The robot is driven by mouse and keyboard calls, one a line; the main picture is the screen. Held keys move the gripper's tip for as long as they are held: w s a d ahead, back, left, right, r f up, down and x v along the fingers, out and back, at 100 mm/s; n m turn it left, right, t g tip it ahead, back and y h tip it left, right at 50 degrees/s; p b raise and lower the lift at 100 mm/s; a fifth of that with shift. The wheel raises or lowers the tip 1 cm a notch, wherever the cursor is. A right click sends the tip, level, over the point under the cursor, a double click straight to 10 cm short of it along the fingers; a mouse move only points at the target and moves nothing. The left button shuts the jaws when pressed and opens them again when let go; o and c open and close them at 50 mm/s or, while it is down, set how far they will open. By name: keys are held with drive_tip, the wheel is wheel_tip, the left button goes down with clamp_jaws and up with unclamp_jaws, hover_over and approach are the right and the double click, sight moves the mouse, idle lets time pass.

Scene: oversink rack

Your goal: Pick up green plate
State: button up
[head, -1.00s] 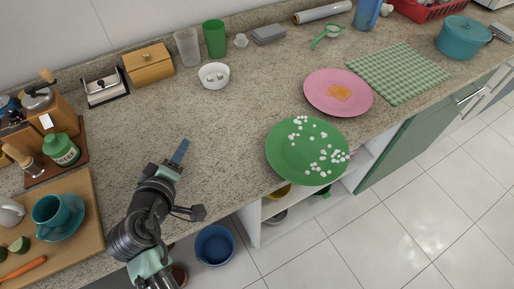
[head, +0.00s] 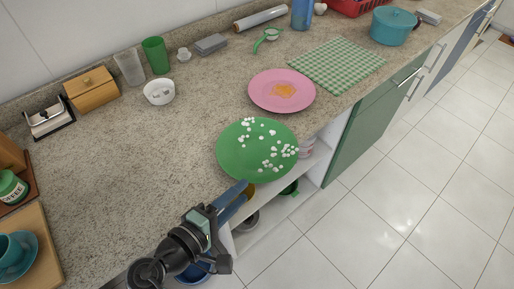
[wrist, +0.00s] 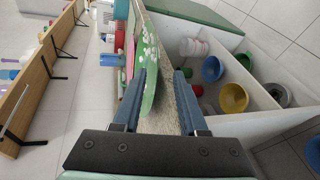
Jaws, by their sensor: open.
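The green plate (head: 240,160) lies flat on the speckled counter near its front edge, with several small white bits scattered on it. My gripper (head: 242,190) is at the plate's near rim, at the counter's front edge. In the wrist view my gripper (wrist: 160,78) is open, with blue fingers spread apart. The plate (wrist: 150,75) shows edge-on between the fingers, closer to the left one. The counter edge shows between the plate and the right finger. I cannot tell whether a finger touches the plate.
A pink plate (head: 265,97) with orange food is just behind the green plate. A checked green cloth (head: 338,62) lies to its right. A white bowl (head: 159,92) stands behind left. Open shelves (wrist: 245,95) with bowls are below the counter. The counter's left middle is clear.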

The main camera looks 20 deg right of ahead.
sight(254, 178)
drive_tip(key=shift+x, duration=3.15)
drive_tip(key=shift+w+r, duration=0.15)
drive_tip(key=shift+c, duration=0.4)
clamp_jaws()
drive_tip(key=shift+r, duration=0.1)
